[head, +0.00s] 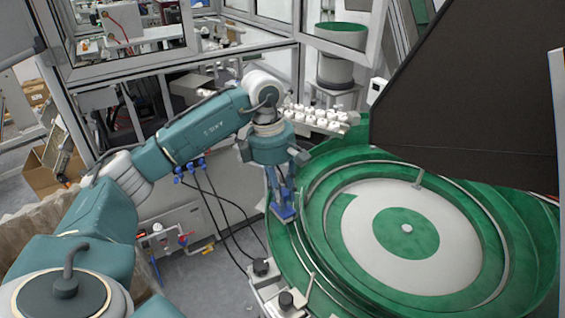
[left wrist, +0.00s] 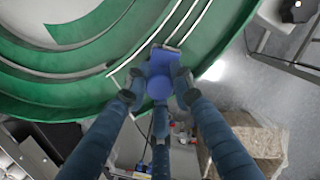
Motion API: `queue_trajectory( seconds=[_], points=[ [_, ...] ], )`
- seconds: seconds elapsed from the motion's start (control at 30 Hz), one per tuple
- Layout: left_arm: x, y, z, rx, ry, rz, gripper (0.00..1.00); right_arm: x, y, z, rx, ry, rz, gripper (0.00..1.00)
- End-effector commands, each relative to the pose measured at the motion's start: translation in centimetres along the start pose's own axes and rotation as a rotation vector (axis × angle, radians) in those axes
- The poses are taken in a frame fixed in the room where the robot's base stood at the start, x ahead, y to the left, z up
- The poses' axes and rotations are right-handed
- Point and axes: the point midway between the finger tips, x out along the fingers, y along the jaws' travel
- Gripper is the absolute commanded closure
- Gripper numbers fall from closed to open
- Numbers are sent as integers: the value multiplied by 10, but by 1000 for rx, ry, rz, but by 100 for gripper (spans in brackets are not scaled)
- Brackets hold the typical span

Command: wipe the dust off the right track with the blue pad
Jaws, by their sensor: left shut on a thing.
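My left gripper (head: 281,190) points down and is shut on the blue pad (head: 285,213). The pad is at the left outer rim of the large green bowl (head: 320,262) in the head view. In the left wrist view the fingers close around the blue pad (left wrist: 160,68), which lies over the bowl's edge beside a pale rail (left wrist: 190,20). I cannot tell whether the pad touches the surface. Curved green tracks (head: 318,205) run round the bowl; which is the right track is unclear. No dust can be made out. My right gripper is not in view.
A row of white caps (head: 318,118) stands behind the gripper. A dark panel (head: 470,100) overhangs the bowl's right back. Knobbed brackets (head: 286,300) sit at the bowl's front left. Cardboard boxes (head: 50,165) lie at the far left.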

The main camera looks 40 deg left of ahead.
Motion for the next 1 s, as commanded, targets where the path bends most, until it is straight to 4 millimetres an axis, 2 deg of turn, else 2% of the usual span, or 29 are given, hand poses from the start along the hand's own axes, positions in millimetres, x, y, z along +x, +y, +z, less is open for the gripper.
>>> queue_trajectory(
  seconds=[0.1,0.63,0.8,1.0],
  points=[
    [-27,-1,2,-1,-1,5,100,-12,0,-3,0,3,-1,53],
    [-73,-8,2,-9,0,2,100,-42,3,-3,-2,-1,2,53],
    [-83,-9,2,-10,-1,3,100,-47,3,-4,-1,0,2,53],
    [-83,-9,1,-11,0,3,100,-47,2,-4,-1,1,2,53]
  ],
)
